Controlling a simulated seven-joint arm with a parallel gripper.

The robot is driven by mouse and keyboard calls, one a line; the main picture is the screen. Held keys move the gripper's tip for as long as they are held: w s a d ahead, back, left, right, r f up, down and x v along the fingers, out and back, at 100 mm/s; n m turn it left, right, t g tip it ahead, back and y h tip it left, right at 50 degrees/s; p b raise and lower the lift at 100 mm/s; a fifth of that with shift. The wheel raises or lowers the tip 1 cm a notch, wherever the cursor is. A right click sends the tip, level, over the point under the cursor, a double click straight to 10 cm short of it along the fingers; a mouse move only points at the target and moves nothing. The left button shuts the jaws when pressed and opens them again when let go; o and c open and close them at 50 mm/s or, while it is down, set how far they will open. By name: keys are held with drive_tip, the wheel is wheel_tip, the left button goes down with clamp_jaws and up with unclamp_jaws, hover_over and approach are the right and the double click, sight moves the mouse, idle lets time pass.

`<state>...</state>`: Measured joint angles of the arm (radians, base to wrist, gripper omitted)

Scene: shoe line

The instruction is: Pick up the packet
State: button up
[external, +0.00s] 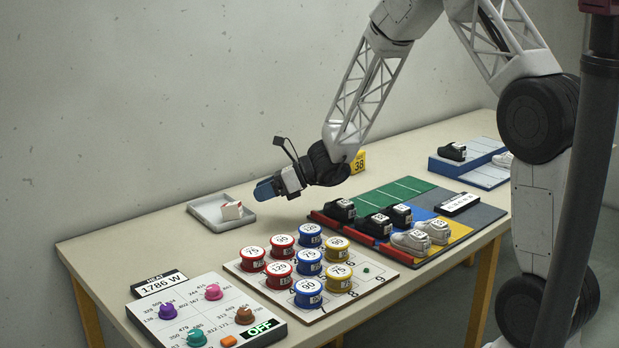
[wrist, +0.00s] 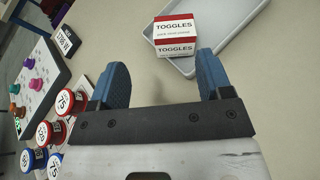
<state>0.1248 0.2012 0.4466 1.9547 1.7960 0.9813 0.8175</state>
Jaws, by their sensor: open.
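My gripper (external: 262,189) is to the right of the packet and above the table, with blue fingers. In the wrist view my gripper (wrist: 163,75) is open, with nothing between its fingers. The packet and fingers look apart.
A board with red, blue and yellow numbered reels (external: 308,262) stands in front. A knob panel (external: 205,318) is at the front left. Model shoes on a coloured mat (external: 405,189) are to the right. A yellow block (external: 358,162) stands behind my wrist. Table around the tray is clear.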

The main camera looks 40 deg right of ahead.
sight(239, 203)
drive_tip(key=shift+w+d+f+m, duration=0.3)
drive_tip(key=shift+w+f+m, duration=0.25)
drive_tip(key=shift+f, duration=0.2)
drive_tip(key=shift+w, duration=0.1)
drive_tip(key=shift+x, duration=1.25)
drive_tip(key=shift+x, duration=2.6)
drive_tip(key=c, duration=0.8)
